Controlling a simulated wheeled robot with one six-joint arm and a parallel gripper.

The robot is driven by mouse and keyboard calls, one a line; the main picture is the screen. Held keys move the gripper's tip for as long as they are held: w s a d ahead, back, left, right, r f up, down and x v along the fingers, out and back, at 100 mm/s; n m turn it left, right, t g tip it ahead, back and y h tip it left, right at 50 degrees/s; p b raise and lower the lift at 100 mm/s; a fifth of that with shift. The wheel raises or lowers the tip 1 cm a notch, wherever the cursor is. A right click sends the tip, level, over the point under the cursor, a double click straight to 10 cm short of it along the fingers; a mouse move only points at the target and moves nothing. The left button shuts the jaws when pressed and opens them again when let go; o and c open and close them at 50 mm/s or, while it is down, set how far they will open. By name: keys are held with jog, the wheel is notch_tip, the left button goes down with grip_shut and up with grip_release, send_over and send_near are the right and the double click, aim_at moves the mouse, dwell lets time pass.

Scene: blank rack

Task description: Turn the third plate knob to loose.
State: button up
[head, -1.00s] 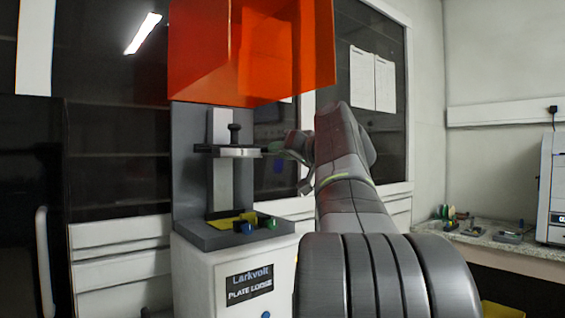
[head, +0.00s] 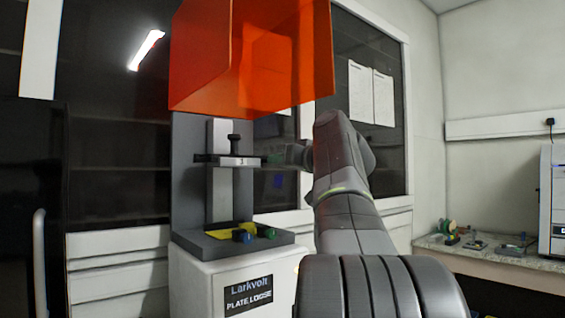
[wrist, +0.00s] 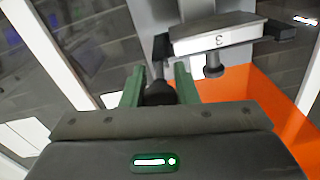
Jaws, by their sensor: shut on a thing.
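The grey machine column (head: 187,205) holds a plate marked 3 (head: 240,161), with a black upright knob (head: 234,141) on top. In the wrist view the plate (wrist: 217,39) appears upside down, its top knob (wrist: 213,66) pointing down. My gripper (head: 276,160) is at the right end of the plate in the head view, partly hidden by my wrist. In the wrist view my gripper's green fingers (wrist: 158,82) are shut on a dark knob (wrist: 158,95), apart from the top knob.
An orange shield (head: 250,60) hangs above the plate, close over my arm's left side. A cluttered bench (head: 480,250) stands at the right.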

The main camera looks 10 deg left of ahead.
jog(key=o, duration=1)
jog(key=v, duration=1.3)
jog(key=shift+s+d, duration=0.25)
jog(key=shift+d, duration=0.05)
jog(key=shift+a, duration=0.1)
jog(key=x, duration=1.3)
jog(key=shift+w+a, duration=0.25)
jog(key=shift+w, duration=0.05)
